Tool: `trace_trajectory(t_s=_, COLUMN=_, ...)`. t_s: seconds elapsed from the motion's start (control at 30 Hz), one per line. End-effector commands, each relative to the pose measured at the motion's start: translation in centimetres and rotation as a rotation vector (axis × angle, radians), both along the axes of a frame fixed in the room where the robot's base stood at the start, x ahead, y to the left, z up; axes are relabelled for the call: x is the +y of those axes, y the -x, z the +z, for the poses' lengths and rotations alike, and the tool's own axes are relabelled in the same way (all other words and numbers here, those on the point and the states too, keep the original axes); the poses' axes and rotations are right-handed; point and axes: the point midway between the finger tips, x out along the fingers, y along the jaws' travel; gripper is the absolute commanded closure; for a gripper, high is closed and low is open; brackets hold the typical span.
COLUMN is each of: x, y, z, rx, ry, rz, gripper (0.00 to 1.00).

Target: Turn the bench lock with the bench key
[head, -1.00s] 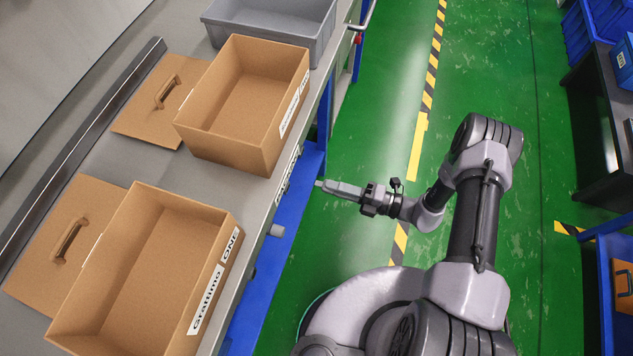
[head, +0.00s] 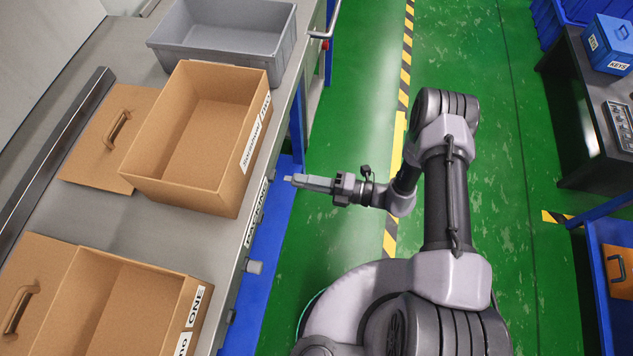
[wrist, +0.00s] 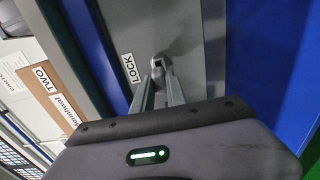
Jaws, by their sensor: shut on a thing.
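My gripper (head: 300,181) is beside the bench front, level with the far cardboard box, its fingers pointing left at the bench. In the wrist view, my gripper (wrist: 161,92) is shut on a small grey metal piece (wrist: 159,66), which I take to be the bench key. A small pale tip also shows beyond the fingers in the head view. The white LOCK label (wrist: 128,68) is on the grey bench front, just left of the fingertips. The lock itself is not clearly visible; the held piece covers that spot. I cannot tell whether key and lock touch.
The grey bench carries box TWO (head: 238,190), box ONE (head: 176,318) and a grey bin (head: 206,62). A grey knob (head: 254,267) sticks out of the bench front. Green floor is free behind my arm. A dark table (head: 600,160) stands at the right.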

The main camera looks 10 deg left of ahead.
Motion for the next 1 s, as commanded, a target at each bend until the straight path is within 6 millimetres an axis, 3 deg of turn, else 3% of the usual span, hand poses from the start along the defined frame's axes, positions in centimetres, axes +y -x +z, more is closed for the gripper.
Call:
trace_trajectory(t_s=0.23, x=1.33, y=-0.07, z=0.02, rx=0.000, ry=-0.001, rz=0.000, gripper=1.00)
trace_trajectory(t_s=1.0, x=1.35, y=-0.09, z=0.01, rx=0.000, ry=0.000, rz=0.000, gripper=1.00)
